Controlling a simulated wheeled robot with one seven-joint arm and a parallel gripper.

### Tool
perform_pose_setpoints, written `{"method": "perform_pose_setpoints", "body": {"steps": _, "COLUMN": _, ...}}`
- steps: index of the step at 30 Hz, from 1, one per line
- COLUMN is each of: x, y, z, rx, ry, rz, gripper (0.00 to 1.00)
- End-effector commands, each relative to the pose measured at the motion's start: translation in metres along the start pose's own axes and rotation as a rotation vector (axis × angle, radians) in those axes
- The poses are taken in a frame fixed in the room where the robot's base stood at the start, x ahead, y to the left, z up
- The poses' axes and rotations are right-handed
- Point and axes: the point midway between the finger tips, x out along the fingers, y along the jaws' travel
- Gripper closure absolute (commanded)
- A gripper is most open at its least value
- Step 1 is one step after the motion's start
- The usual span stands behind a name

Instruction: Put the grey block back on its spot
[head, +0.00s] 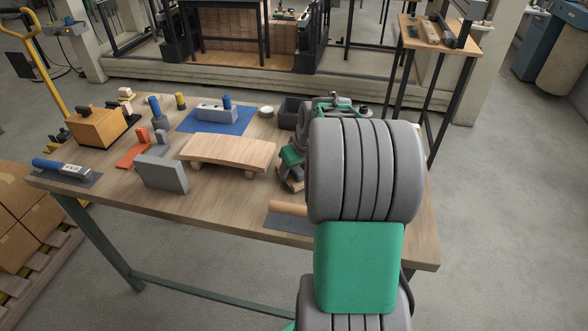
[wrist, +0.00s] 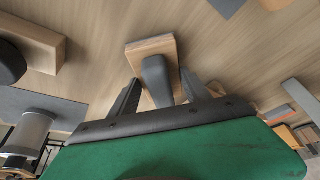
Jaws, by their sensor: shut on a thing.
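In the wrist view, my gripper (wrist: 158,92) is shut around the upright grey grip of a small block (wrist: 152,47). The block has a wood-coloured base with a grey edge, and one finger is on each side of the grip. In the head view, my gripper is mostly hidden behind my arm; part of the held block (head: 289,184) shows low over the table, right of the wooden stand. I cannot tell if its base touches the table. A dark grey mat (head: 283,223) lies at the front edge, partly hidden by my arm, with a wooden piece (head: 287,208) on it.
A low wooden stand (head: 228,150) and an upright grey slab (head: 162,174) are left of my gripper. A blue mat (head: 238,126) bears a grey tool (head: 212,113). An orange box (head: 96,127) and a blue-handled tool (head: 60,169) are further left. The front middle is clear.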

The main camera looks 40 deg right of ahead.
Motion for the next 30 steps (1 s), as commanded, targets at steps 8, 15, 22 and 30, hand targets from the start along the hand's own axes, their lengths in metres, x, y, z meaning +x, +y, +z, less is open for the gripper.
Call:
{"method": "perform_pose_setpoints", "body": {"steps": 8, "x": 0.009, "y": 0.0002, "z": 0.0035, "rx": 0.0, "ry": 0.001, "rz": 0.001, "gripper": 1.0}}
{"method": "perform_pose_setpoints", "body": {"steps": 15, "x": 0.0086, "y": 0.0002, "z": 0.0033, "rx": 0.0, "ry": 0.001, "rz": 0.0, "gripper": 0.3}}
{"method": "perform_pose_setpoints", "body": {"steps": 22, "x": 0.0087, "y": 0.0001, "z": 0.0035, "rx": 0.0, "ry": 0.0, "rz": 0.0, "gripper": 0.19}}
{"method": "perform_pose_setpoints", "body": {"steps": 30, "x": 0.009, "y": 0.0, "z": 0.0039, "rx": 0.0, "ry": -0.001, "rz": 0.0, "gripper": 0.03}}
